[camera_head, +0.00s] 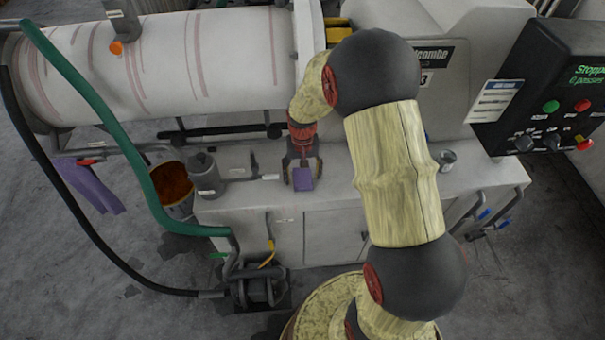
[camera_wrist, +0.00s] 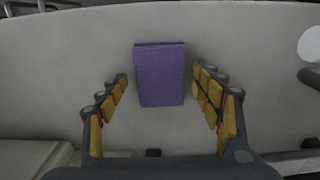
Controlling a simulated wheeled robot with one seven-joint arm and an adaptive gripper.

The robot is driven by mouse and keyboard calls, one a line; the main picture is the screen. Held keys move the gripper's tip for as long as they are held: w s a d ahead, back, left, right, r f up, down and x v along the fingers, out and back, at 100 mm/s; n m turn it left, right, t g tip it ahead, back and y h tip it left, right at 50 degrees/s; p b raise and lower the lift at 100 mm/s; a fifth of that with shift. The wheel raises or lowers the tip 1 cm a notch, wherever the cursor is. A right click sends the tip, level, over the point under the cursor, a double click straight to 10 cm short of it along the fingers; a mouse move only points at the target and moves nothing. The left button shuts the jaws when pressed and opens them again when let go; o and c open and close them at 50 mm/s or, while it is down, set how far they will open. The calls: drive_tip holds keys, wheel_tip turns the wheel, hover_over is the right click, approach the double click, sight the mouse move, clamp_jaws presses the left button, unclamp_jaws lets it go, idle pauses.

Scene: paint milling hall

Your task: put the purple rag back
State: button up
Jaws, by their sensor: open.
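A flat, rectangular purple piece (camera_head: 303,179), like a folded rag or pad, lies on the grey bench top near its front edge. In the wrist view the purple piece (camera_wrist: 160,75) lies between and beyond my fingers, with a gap on each side. My gripper (camera_head: 302,163) is open and points down over it; it also shows in the wrist view (camera_wrist: 160,85). A larger purple cloth (camera_head: 90,186) hangs or lies at the left, below the big white drum. I cannot tell whether the piece and the cloth are the same kind of rag.
The grey bench (camera_head: 240,207) has a dark grey canister (camera_head: 205,170) at its left and a small metal cup (camera_head: 447,158) at its right. A bucket of rust-coloured contents (camera_head: 172,184) stands left of it. A green hose (camera_head: 120,140) crosses the left side. A control box (camera_head: 550,95) is at right.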

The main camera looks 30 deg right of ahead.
drive_tip(key=shift+r, duration=0.1)
wheel_tip(320, 180, up, 12)
drive_tip(key=p, duration=0.3)
wheel_tip(320, 180, up, 15)
drive_tip(key=n+t, duration=0.2)
drive_tip(key=t, duration=0.1)
hover_over(303, 176)
drive_tip(key=s+a, duration=0.6)
drive_tip(key=s, duration=0.2)
drive_tip(key=s+a+r+n+t, duration=0.1)
drive_tip(key=s+a+r, duration=0.1)
drive_tip(key=s, duration=0.5)
drive_tip(key=s+a+r+n+t, duration=0.1)
drive_tip(key=s+a+r, duration=0.1)
drive_tip(key=s+r, duration=0.2)
drive_tip(key=s, duration=0.3)
drive_tip(key=shift+s+a+r+n+t, duration=0.25)
drive_tip(key=shift+a+n+t, duration=0.05)
drive_tip(key=shift+a, duration=0.05)
